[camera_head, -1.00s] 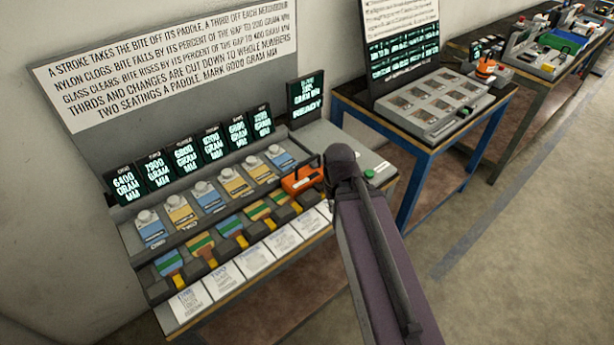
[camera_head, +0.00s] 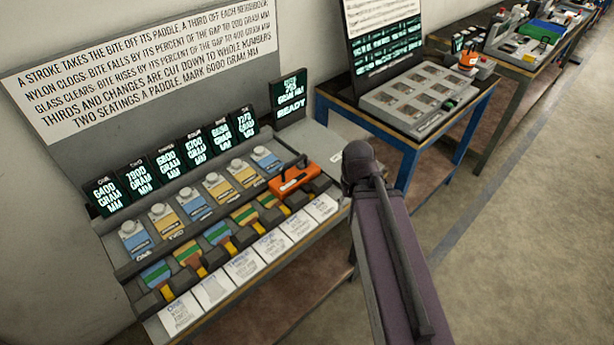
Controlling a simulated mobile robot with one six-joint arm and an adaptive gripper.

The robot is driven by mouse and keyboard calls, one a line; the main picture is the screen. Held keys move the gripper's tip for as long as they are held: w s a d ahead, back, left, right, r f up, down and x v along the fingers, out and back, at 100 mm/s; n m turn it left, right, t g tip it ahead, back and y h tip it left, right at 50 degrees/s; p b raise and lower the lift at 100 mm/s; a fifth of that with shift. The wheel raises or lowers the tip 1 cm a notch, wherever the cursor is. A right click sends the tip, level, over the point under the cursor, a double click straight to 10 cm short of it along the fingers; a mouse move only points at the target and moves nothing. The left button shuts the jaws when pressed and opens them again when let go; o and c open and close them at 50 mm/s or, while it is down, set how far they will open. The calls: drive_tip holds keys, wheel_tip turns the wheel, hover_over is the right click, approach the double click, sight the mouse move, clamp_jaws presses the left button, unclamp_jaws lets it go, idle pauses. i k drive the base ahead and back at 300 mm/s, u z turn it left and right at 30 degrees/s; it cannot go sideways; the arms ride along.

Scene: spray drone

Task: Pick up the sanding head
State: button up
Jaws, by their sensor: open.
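An orange block-like tool with a black bar-shaped handle (camera_head: 295,179), which looks like the sanding head, sits at the right end of the near grey bench unit (camera_head: 325,150). It lies just right of the row of blue and yellow blocks. My gripper is not in view; only my arm shows, to the right of the orange tool, and it hides part of the bench's right end.
White labelled cards (camera_head: 268,246) line the bench's front edge, with several paddles behind them. Dark displays (camera_head: 290,98) stand along the back, one reading READY. A blue-framed table (camera_head: 408,150) with a grey tray stands to the right. Floor (camera_head: 520,240) at right is clear.

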sight(304, 170)
drive_tip(key=z, duration=0.95)
drive_tip(key=k, duration=1.15)
drive_tip(key=u, duration=0.5)
drive_tip(key=i, duration=0.55)
drive_tip(key=z, duration=0.05)
